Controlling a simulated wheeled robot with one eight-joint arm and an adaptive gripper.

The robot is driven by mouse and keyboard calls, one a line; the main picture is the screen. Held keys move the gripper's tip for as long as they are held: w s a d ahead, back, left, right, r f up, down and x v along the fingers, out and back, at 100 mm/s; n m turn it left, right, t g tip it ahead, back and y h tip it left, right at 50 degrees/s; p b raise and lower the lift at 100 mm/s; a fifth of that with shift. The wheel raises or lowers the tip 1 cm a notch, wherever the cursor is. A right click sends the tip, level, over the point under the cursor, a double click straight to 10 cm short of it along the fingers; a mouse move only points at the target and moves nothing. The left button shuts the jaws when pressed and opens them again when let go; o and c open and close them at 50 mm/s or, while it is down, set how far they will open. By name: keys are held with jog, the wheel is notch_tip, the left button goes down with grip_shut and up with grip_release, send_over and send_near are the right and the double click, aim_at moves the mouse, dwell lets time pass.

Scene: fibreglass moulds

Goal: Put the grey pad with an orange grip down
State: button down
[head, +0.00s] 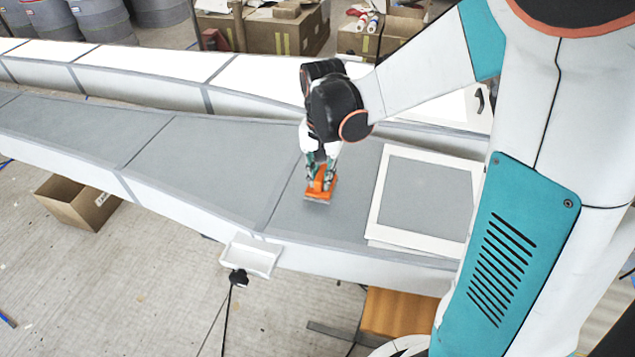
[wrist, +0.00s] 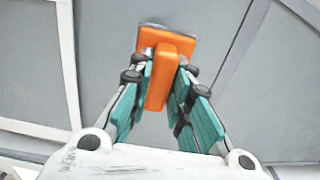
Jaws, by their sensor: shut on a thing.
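The grey pad with an orange grip (head: 321,188) is at my gripper (head: 321,166), over the grey surface of the long mould (head: 200,160). In the wrist view the orange grip (wrist: 165,70) runs between the two teal fingers of my gripper (wrist: 165,88), which are closed on it. The pad's grey edge (wrist: 152,26) shows only as a thin strip beyond the orange. The pad is at or very close to the mould surface; I cannot tell whether it touches.
A white-framed panel (head: 383,200) lies on the mould to the right of the pad. A second long mould (head: 150,64) runs behind. The grey surface left of the pad is clear.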

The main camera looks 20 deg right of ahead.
aim_at(322, 173)
jog(key=shift+f+b, duration=0.65)
jog(key=shift+f, duration=1.6)
jog(key=shift+f, duration=0.1)
jog(key=c, duration=1.5)
grip_release()
notch_tip(322, 173, up, 12)
jog(key=p, duration=0.3)
jog(key=shift+f, duration=0.1)
jog(key=shift+s+r, duration=0.3)
jog(key=shift+r, duration=0.2)
jog(key=s+r+n+t, duration=0.2)
jog(key=s, duration=0.2)
jog(key=s+r+n+t, duration=0.2)
jog(key=s, duration=0.3)
jog(key=s+r+n+t, duration=0.2)
jog(key=s+n+t, duration=0.1)
jog(key=s, duration=0.2)
jog(key=shift+s, duration=0.2)
